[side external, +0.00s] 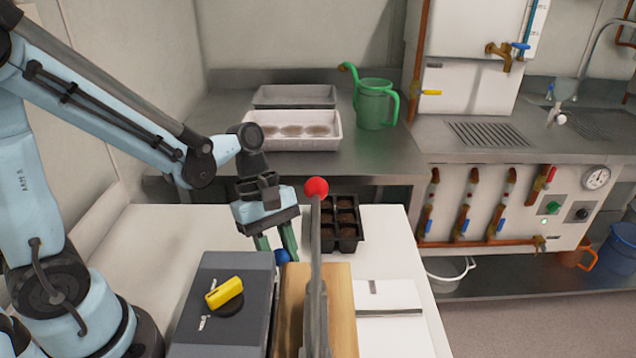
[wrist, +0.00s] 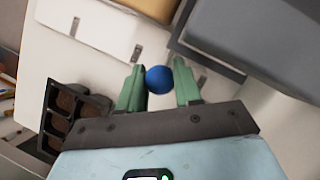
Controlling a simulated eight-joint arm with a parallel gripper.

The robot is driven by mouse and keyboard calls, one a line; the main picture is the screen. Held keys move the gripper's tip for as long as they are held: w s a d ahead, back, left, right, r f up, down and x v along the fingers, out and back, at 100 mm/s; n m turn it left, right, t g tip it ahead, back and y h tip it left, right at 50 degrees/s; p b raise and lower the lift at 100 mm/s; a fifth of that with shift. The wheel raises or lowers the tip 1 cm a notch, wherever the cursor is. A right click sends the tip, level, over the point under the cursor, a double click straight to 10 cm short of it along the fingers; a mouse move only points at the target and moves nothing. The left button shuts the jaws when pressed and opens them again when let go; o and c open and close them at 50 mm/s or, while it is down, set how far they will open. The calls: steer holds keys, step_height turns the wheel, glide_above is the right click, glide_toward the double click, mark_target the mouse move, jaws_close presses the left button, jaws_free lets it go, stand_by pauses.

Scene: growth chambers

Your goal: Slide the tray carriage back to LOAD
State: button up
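A blue ball knob (side external: 282,256) sits between the grey box and the black cell tray; it also shows in the wrist view (wrist: 159,79). My gripper (side external: 280,248) has its green fingers pointing down on either side of the knob. In the wrist view the fingers (wrist: 160,75) flank the ball closely; whether both press on it I cannot tell. What the knob is fixed to is hidden, and I cannot make out a carriage or a LOAD mark for certain. A black tray (side external: 361,240) with several soil cells stands behind, on the white table.
A tall lever with a red ball (side external: 316,187) rises beside my gripper over a wooden block (side external: 341,310). A grey box (side external: 235,268) with a yellow handle (side external: 224,292) stands left. A white plate (side external: 390,330) lies right. A white basin (side external: 330,138) and green watering can (side external: 374,105) stand behind.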

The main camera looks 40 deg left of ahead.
steer(key=shift+c, duration=1)
steer(key=shift+w+d, duration=4.8)
steer(key=shift+d, duration=0.1)
glide_above(403, 282)
steer(key=shift+a, duration=0.1)
steer(key=o, duration=0.7)
steer(key=shift+r, duration=0.15)
steer(key=shift+r, duration=3.9)
